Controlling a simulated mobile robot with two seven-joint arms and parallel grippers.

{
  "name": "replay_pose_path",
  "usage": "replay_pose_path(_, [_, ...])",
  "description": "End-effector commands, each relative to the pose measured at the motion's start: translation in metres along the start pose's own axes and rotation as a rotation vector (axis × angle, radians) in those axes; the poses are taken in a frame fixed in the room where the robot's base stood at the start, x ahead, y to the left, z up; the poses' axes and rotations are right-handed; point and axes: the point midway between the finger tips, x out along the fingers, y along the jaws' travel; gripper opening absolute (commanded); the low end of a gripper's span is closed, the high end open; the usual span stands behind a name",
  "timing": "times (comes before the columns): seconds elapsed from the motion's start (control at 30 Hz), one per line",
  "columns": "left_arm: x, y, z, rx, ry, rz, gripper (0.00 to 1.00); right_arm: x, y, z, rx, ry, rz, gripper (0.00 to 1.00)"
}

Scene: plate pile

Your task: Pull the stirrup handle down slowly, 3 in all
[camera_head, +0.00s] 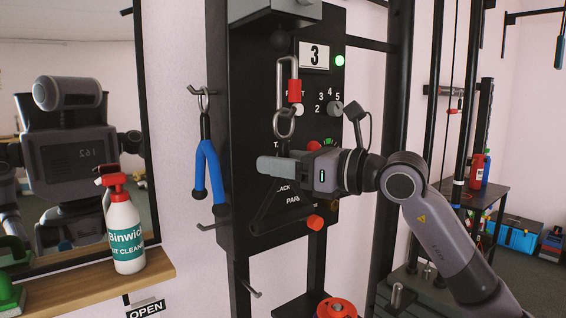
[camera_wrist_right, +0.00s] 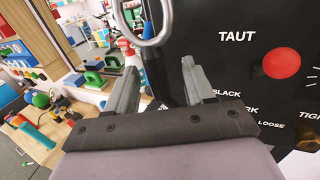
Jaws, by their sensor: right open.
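The black stirrup handle (camera_head: 262,213) hangs before the dark panel, a triangle with an orange cap at its lower right end. My right gripper (camera_head: 268,165) is in front of the panel, just below the ring. My left gripper is out of view.
The panel's counter (camera_head: 314,56) reads 3, with a lit green lamp (camera_head: 339,60) beside it. A blue two-legged strap (camera_head: 208,172) hangs on a hook at left. A spray bottle (camera_head: 124,230) stands on the wooden shelf (camera_head: 75,290) below a mirror.

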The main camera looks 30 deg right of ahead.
Motion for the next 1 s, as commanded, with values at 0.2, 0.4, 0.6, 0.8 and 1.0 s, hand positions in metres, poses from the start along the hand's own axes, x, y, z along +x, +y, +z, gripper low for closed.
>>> replay_pose_path(0.2, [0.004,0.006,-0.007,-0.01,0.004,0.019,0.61,-0.026,-0.001,-0.003,-0.005,0.0,-0.004,0.53])
replay_pose_path(0.4, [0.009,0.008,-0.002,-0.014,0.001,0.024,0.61,-0.054,0.0,-0.003,-0.002,0.001,-0.002,0.53])
replay_pose_path(0.6, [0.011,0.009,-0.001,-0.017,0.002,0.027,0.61,-0.069,0.0,-0.002,0.0,0.002,-0.001,0.53])
replay_pose_path(0.8, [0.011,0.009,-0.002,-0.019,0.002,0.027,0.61,-0.072,0.0,0.0,0.0,0.001,0.0,0.53])
replay_pose_path(1.0, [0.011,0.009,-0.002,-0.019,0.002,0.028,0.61,-0.067,0.009,-0.004,0.031,-0.019,0.043,0.53])
